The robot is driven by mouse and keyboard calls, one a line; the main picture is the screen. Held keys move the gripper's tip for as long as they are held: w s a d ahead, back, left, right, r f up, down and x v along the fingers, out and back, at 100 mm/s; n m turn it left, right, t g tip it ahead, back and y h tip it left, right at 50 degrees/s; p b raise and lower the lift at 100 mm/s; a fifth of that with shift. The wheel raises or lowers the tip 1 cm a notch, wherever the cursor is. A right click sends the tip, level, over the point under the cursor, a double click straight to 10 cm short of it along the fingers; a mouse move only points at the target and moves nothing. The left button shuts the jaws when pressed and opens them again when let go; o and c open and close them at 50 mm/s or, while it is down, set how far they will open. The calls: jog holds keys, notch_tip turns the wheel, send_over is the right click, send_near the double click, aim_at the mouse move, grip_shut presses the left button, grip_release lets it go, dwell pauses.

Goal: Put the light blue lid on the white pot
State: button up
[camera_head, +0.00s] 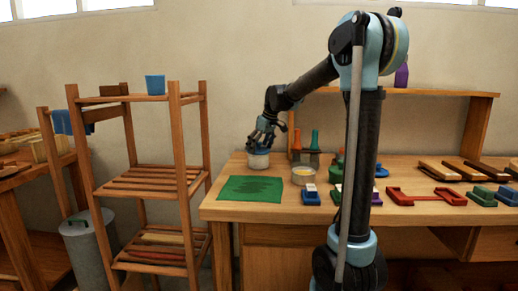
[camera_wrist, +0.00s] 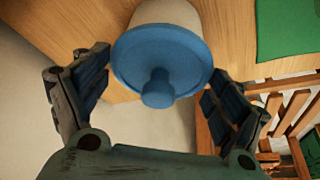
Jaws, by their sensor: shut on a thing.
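The light blue lid (camera_wrist: 155,55), round with a knob, is between the fingers of my gripper (camera_head: 264,142). My gripper is shut on it, with one finger at each side of the rim. The white pot (camera_head: 258,161) stands at the back left of the workbench, right under the gripper. In the wrist view the pot (camera_wrist: 172,12) shows behind the lid, and the lid covers its mouth from this angle. Whether the lid rests fully on the rim is hidden. In the head view only a bit of the lid (camera_head: 262,151) shows under the fingers.
A green mat (camera_head: 250,189) lies in front of the pot on the workbench (camera_head: 225,211). A round tin (camera_head: 303,175) and a blue block (camera_head: 311,196) stand to the right. Green and orange bottles (camera_head: 314,142) stand behind. A wooden rack (camera_head: 180,150) is at the left.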

jog(key=shift+f, duration=0.15)
jog(key=o, duration=0.8)
jog(key=shift+c, duration=0.2)
jog(key=shift+r, duration=3.5)
